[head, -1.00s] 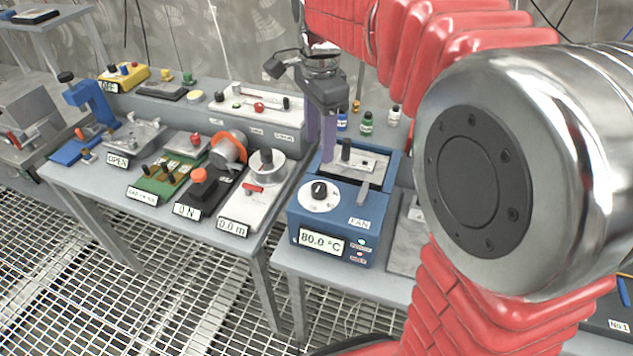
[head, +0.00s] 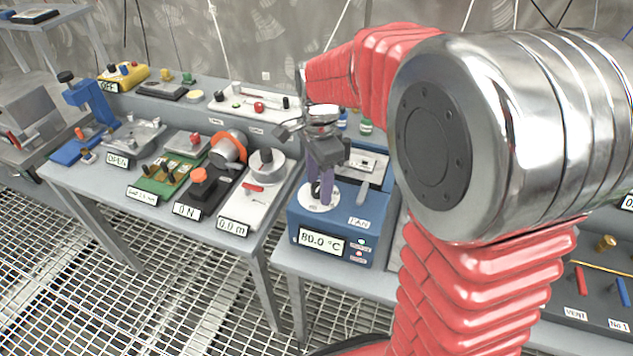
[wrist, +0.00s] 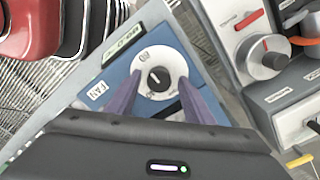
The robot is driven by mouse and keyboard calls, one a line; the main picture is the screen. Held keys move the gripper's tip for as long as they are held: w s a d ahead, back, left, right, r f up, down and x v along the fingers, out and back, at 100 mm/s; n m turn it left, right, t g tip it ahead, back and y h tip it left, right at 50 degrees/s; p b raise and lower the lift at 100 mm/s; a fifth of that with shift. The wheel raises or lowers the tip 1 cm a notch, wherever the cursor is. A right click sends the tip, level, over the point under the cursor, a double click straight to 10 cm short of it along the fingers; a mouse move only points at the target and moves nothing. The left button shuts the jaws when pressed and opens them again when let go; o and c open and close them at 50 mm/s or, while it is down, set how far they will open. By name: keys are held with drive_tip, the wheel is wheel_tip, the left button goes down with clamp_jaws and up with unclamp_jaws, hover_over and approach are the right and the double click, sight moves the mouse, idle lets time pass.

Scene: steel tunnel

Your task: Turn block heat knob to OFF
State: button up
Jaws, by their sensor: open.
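The block heat knob (wrist: 158,79) is a black knob on a white round dial (wrist: 176,63) on a blue heater box (head: 304,229). Its display (head: 323,241) reads 80.0 °C. In the head view the knob is largely hidden by my gripper (head: 322,200), whose fingers reach down over the dial. In the wrist view my gripper (wrist: 158,98) is open, with one purple finger on each side of the knob. I cannot tell whether the fingers touch it.
A FAN label (head: 358,223) and small indicator lights (head: 361,247) are on the heater's front. To the left stands a bench with a red-handled device (head: 253,188) and an orange-topped device (head: 199,185). Bottles (head: 366,126) stand behind the heater.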

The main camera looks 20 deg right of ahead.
drive_tip(key=c, duration=1)
drive_tip(key=shift+a, duration=0.2)
drive_tip(key=shift+c, duration=0.2)
drive_tip(key=shift+d, duration=0.15)
